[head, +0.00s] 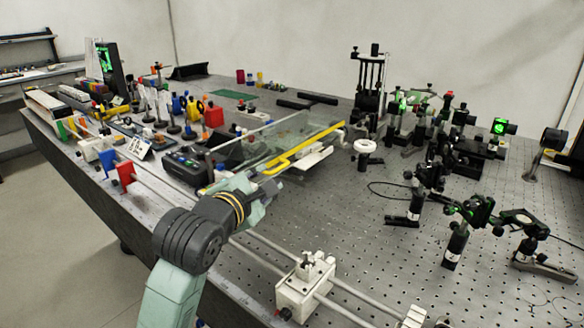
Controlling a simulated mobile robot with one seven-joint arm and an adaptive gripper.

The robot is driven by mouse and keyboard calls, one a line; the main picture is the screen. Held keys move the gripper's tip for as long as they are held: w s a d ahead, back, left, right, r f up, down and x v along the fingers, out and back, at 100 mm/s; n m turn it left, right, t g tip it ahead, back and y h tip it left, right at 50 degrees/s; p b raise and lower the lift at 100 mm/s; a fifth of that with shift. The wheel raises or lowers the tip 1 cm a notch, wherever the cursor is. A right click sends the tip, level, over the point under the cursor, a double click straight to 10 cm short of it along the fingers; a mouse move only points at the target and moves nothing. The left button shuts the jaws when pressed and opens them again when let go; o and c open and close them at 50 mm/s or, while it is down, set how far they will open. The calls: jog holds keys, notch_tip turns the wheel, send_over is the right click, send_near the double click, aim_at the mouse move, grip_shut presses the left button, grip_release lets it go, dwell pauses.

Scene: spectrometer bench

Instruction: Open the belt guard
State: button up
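A clear panel (270,137) with a yellow bar (305,147) along its front edge stands near the middle of the bench; it looks like the belt guard. The panel appears tilted, and whether it is raised or closed is hard to tell. My gripper (268,187) is just below and left of the yellow bar's near end, close to it. I cannot tell whether it touches the bar. The fingers are small and seen from behind, so their opening is hidden.
Two rails with a white carriage block (305,284) run along the front of the perforated bench (375,262). Black optics mounts (458,240) crowd the right. Dark boxes (187,168) and coloured parts stand left of the panel. Bare bench lies between the rails and the mounts.

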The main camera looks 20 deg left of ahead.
aim_at(279, 170)
jog(key=p+x, duration=0.4)
jog(key=x, duration=0.6)
jog(key=shift+w+a+f, duration=0.1)
jog(key=shift+w+f, duration=0.1)
jog(key=shift+w, duration=0.15)
grip_shut()
dwell(0.4)
